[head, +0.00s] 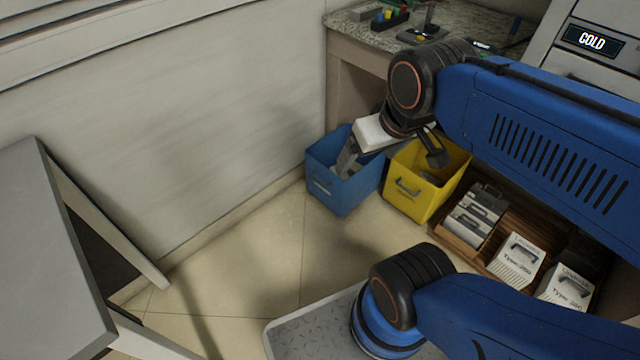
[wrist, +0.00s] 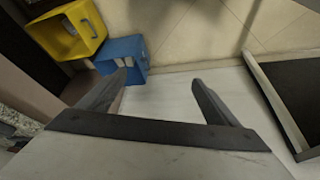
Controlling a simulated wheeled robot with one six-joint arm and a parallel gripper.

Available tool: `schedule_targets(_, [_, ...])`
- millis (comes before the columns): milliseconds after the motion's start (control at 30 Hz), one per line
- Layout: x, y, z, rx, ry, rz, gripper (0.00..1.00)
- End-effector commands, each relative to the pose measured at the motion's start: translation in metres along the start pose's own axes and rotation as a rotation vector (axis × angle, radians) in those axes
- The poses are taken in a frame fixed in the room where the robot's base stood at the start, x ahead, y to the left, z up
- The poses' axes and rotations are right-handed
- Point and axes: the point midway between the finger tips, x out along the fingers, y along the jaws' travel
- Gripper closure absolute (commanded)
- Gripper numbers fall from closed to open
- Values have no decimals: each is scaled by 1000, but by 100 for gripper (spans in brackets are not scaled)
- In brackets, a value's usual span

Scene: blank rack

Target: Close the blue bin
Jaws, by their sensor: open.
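The blue bin (head: 343,197) stands on the floor at the foot of the counter, against the wall corner. Its top is open and a handle is on its front face. The blue bin also shows in the wrist view (wrist: 124,47), beyond the left finger. My gripper (head: 348,160) hangs over the blue bin's opening in the head view and hides part of its inside. In the wrist view my gripper (wrist: 159,78) has its fingers spread with nothing between them. I cannot tell whether a finger touches the bin.
A yellow bin (head: 408,200), open at the top, stands right of the blue one. A wooden tray (head: 460,234) with white and grey cases lies further right. The counter (head: 360,35) is above. A grey panel (head: 40,250) stands at the left.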

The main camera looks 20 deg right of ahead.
Motion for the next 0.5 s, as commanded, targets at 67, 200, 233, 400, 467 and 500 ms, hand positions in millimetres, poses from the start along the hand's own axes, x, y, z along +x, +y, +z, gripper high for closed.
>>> schedule_targets(67, [2, 1, -2, -10, -10, 6, 36])
schedule_targets(200, [14, 8, -10, -63, -54, 40, 69])
schedule_targets(233, [18, 10, -13, -80, -66, 51, 76])
schedule_targets(400, [42, 22, -30, -193, -148, 117, 100])
schedule_targets(467, [51, 26, -37, -236, -175, 139, 100])
schedule_targets(500, [58, 28, -41, -266, -194, 153, 100])
